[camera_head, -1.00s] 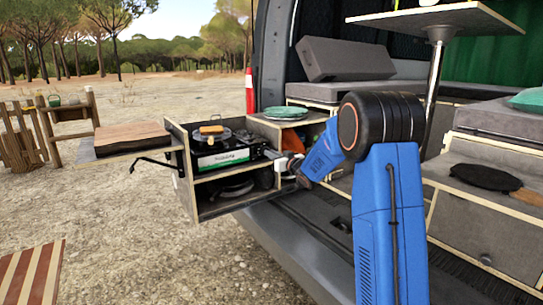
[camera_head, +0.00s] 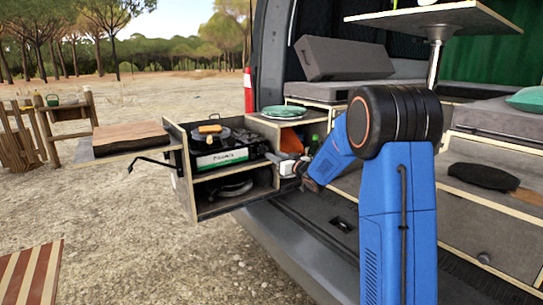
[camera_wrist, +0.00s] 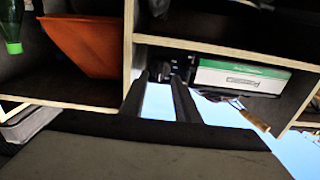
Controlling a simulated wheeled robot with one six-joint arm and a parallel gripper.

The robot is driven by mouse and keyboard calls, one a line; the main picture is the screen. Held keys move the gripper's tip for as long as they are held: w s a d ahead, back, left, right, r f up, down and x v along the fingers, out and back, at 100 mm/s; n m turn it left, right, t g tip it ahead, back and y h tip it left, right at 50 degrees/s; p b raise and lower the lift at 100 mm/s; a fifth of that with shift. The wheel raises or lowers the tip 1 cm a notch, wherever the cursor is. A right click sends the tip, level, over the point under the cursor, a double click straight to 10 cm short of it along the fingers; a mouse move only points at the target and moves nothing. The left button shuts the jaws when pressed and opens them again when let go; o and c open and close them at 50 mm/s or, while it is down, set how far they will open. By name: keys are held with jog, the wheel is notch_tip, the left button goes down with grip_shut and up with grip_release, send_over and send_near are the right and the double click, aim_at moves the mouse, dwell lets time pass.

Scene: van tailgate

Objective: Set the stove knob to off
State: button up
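The black camp stove (camera_head: 218,150) with a white and green front label stands on the upper shelf of the pull-out kitchen box. It also shows in the wrist view, which looks upside down, with its label (camera_wrist: 242,77) at the upper right. The stove knob cannot be made out in either view. My gripper (camera_head: 275,160) is at the right end of the stove, close to the box's side wall. In the wrist view my two dark fingers (camera_wrist: 173,78) point toward the stove's end, with a gap between them and nothing seen held.
Wooden box edges (camera_wrist: 225,48) run close around my fingers. A pan (camera_head: 232,188) lies on the lower shelf. A green plate (camera_head: 284,112) lies on the box top.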

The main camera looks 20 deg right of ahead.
jog(key=v, duration=1.3)
jog(key=shift+s, duration=0.1)
jog(key=s+a+m+g+h, duration=0.25)
jog(key=s+g+h, duration=0.35)
jog(key=s, duration=1.1)
jog(key=s+a+f+g, duration=0.2)
jog(key=s+a+f, duration=0.1)
jog(key=s, duration=0.7)
jog(key=s+a+f+g+y, duration=0.1)
jog(key=s+a+f+g, duration=0.1)
jog(key=s, duration=0.8)
jog(key=s+a+f+g, duration=0.2)
jog(key=s+a, duration=0.3)
jog(key=s, duration=0.6)
jog(key=shift+f+g, duration=0.3)
jog(key=shift+f, duration=0.55)
